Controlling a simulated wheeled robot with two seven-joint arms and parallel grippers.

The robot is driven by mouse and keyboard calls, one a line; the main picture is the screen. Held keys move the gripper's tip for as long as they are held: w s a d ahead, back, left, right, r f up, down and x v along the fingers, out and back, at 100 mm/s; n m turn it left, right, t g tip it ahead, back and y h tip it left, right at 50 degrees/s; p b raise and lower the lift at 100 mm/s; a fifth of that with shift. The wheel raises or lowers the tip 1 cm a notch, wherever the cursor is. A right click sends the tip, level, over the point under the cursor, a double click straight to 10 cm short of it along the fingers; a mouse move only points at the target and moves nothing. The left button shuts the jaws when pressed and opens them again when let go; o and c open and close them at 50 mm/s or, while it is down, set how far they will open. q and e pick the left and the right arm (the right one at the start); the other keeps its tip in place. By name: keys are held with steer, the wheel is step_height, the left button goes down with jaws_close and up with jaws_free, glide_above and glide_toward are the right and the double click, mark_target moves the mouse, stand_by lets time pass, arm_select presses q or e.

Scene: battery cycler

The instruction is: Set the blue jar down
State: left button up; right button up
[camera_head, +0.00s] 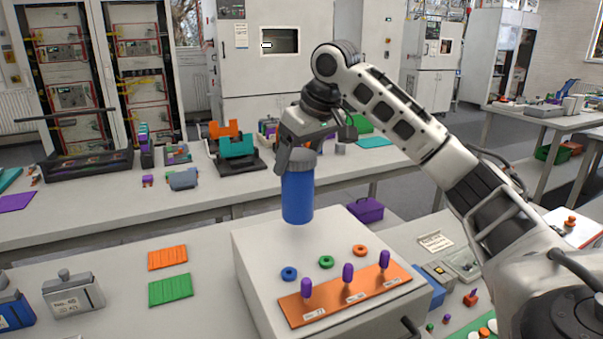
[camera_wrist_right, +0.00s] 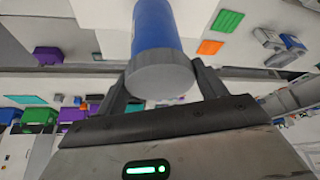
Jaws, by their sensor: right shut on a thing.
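The blue jar (camera_head: 298,197) has a grey lid and hangs upright below my right gripper (camera_head: 299,160) in the head view. My right gripper is shut on the jar at its lid. The jar appears to be above the back part of the white box (camera_head: 262,250), and I cannot tell exactly how far its base is from the box top. In the right wrist view the jar (camera_wrist_right: 154,28) shows with its grey lid between the fingers of the right gripper (camera_wrist_right: 162,85). My left gripper is not in view.
On the white box lies an orange plate (camera_head: 345,295) with purple pegs; blue, green and orange rings lie behind it. Orange (camera_head: 167,257) and green (camera_head: 170,290) mats lie to the left. A purple bin (camera_head: 366,210) stands behind the box. The box top's back left is clear.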

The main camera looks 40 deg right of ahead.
mark_target(302, 173)
steer(key=shift+s+d+f, duration=0.1)
steer(key=shift+d+f, duration=0.05)
steer(key=shift+f, duration=0.8)
steer(key=shift+d+f, duration=0.15)
steer(key=shift+f, duration=0.75)
steer(key=o, duration=1.4)
steer(key=shift+f, duration=0.1)
steer(key=shift+c, duration=0.2)
steer(key=v, duration=1.2)
